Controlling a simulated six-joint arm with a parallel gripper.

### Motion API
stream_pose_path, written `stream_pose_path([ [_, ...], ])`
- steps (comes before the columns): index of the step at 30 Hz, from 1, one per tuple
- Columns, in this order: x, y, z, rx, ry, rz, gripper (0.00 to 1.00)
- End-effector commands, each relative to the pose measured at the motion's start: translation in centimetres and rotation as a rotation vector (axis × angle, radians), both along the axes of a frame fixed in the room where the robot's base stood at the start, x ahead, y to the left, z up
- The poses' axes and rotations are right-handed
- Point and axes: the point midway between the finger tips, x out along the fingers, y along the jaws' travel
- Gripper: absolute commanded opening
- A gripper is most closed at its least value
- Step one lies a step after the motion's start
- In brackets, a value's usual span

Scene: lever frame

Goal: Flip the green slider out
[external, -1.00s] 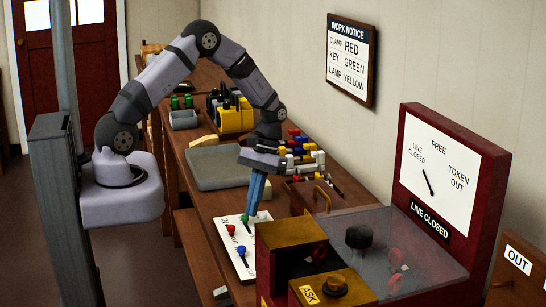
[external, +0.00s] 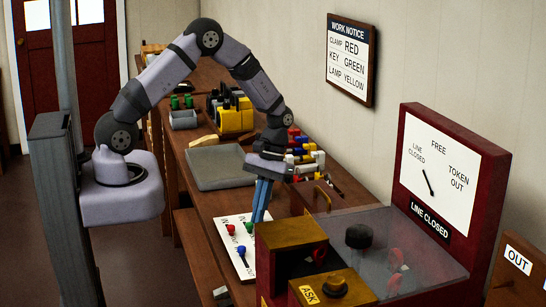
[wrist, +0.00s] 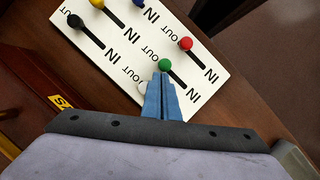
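The white slider board (wrist: 215,85) lies on the bench, with knobs in dark slots marked IN and OUT. The green slider knob (wrist: 165,65) sits at the OUT end of its slot in the wrist view. It also shows in the external view (external: 248,227). My gripper (wrist: 160,76) has its blue fingers together, empty, with tips close beside the green knob; whether they touch it I cannot tell. In the external view my gripper (external: 255,219) reaches down over the board. The red knob (wrist: 185,43) is beside the green one.
The red-and-gold box (external: 292,236) stands close to the right of my fingers, by the clear-topped cabinet. A grey tray (external: 215,168) lies farther back.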

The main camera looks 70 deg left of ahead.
Motion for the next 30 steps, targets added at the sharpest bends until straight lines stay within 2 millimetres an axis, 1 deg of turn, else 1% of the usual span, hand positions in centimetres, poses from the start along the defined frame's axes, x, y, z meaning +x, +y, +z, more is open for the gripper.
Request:
stream_pose_path([
  [4,-0.1,0.2,0.0,-0.003,0.005,0.002,0.00],
  [8,-0.1,1.0,-0.1,-0.002,0.004,0.002,0.00],
  [11,-0.1,2.2,-0.1,-0.002,0.005,0.003,0.00],
  [17,-0.2,5.4,-0.2,-0.001,0.004,0.004,0.00],
  [18,0.7,5.6,-0.6,-0.001,-0.001,0.000,0.00],
  [24,3.2,7.4,-0.5,0.000,0.000,0.001,0.00],
  [30,4.4,8.2,3.1,0.001,-0.003,-0.001,0.00],
])
